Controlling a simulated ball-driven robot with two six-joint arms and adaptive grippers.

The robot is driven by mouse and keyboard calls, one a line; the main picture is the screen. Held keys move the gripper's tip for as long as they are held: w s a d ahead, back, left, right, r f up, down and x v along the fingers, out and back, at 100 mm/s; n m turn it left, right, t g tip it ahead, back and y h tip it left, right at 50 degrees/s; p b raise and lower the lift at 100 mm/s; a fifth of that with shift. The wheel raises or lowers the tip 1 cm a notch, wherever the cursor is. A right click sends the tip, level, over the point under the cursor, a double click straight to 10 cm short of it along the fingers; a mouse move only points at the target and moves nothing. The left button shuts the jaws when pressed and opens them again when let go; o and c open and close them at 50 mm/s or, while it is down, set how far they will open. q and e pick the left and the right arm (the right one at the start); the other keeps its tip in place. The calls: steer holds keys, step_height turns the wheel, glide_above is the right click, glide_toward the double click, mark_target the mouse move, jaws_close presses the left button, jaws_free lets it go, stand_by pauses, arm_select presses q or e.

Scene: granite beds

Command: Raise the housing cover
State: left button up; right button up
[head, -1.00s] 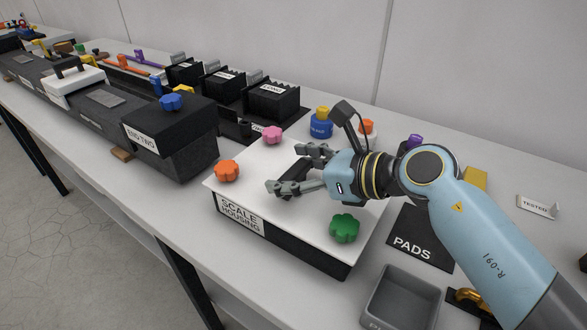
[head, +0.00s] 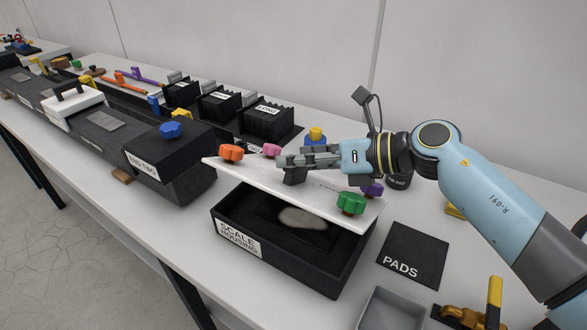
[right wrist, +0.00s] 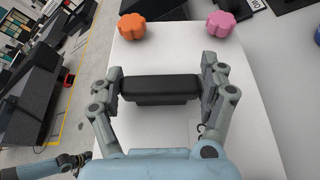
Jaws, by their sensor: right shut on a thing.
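The white housing cover (head: 264,184) hangs tilted above the black scale housing (head: 290,268), whose open inside shows a pale rounded patch. My right gripper (head: 285,163) is shut on the cover's black handle; in the right wrist view the fingers (right wrist: 160,88) close on both ends of the black handle (right wrist: 160,90). Orange (head: 231,152), pink (head: 272,150) and green (head: 351,203) knobs sit on the cover, and a purple knob (head: 373,189) shows at its right end. My left gripper is not identifiable in the head view.
A black PADS mat (head: 414,252) lies to the right, with a grey bin (head: 393,312) and a brass clamp-like tool (head: 470,318) in front. A granite bed (head: 168,150) with a blue knob stands left. Black ribbed holders (head: 266,122) stand behind.

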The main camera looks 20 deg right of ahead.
steer(key=w+d+r+m, duration=0.1)
steer(key=w+d+r+m+y+b, duration=0.1)
steer(key=d, duration=0.1)
steer(key=shift+w+d+m+g+y, duration=0.1)
steer(key=shift+w+m+g+y, duration=0.2)
steer(key=w+d+m+y+b, duration=0.3)
steer(key=w+d+m+b, duration=0.2)
steer(key=d+b, duration=0.1)
steer(key=shift+d+r+m+b, duration=0.35)
steer(key=shift+m+b, duration=0.05)
steer(key=shift+b, duration=0.15)
steer(key=o, duration=1.7)
steer(key=shift+w, duration=0.1)
steer(key=v, duration=1.2)
